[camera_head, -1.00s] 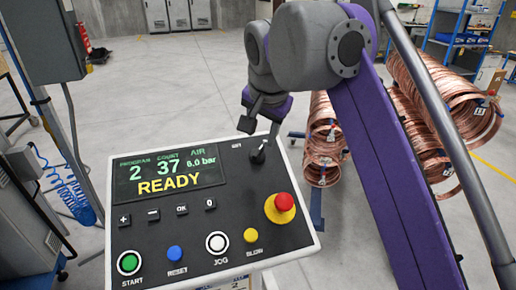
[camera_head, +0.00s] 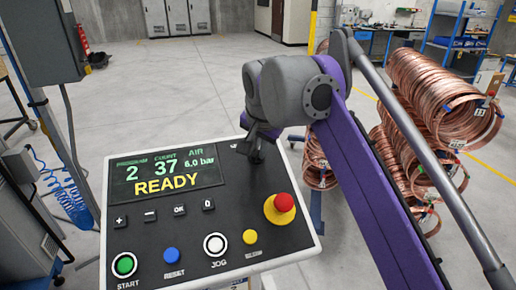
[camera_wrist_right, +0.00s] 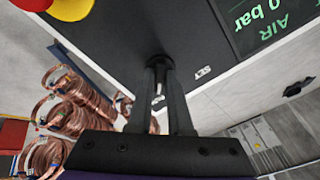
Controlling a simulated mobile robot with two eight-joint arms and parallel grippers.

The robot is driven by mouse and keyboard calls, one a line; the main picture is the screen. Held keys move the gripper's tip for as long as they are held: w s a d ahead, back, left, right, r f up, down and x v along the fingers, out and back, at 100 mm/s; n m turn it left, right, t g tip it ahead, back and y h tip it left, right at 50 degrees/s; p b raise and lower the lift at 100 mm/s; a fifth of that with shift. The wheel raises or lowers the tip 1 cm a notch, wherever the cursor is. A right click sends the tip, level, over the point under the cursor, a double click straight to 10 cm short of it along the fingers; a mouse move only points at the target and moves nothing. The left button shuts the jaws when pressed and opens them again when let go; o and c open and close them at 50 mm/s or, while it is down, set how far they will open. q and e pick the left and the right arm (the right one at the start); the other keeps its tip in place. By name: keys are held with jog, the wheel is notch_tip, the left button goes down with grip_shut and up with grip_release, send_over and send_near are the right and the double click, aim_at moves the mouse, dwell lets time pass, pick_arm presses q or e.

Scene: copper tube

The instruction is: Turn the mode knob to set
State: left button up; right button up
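The control panel (camera_head: 190,228) with its READY display (camera_head: 168,176) fills the lower left of the head view. The dark mode knob is near its top right corner, mostly hidden by my right gripper (camera_head: 255,152) in the head view. In the right wrist view the fingers (camera_wrist_right: 160,75) reach down to the panel, close together on either side of the knob (camera_wrist_right: 158,90), and look shut on it. A white SET label (camera_wrist_right: 203,73) is on the panel beside the fingers. The knob's pointing direction is hidden. My left gripper is in neither view.
A red stop button (camera_head: 283,203) on a yellow base stands up below the knob. Several buttons, including green START (camera_head: 124,265), line the panel's lower part. Copper coils (camera_head: 440,100) stand to the right, behind my arm. The floor behind the panel is open.

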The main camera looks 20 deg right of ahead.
grip_shut()
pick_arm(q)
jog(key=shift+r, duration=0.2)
pick_arm(e)
jog(key=n+p, duration=0.2)
jog(key=n, duration=0.2)
jog(key=shift+r, duration=0.15)
jog(key=n+p, duration=0.2)
jog(key=n, duration=0.2)
jog(key=shift+y, duration=0.3)
jog(key=n+p, duration=0.2)
jog(key=n, duration=0.4)
jog(key=shift+d, duration=0.1)
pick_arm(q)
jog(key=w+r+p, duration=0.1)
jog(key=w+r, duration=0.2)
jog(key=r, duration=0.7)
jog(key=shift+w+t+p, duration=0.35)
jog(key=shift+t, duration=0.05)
pick_arm(e)
jog(key=n, duration=0.4)
jog(key=shift+y, duration=0.3)
jog(key=shift+n, duration=0.3)
jog(key=o, duration=0.6)
grip_release()
jog(key=shift+c, duration=0.2)
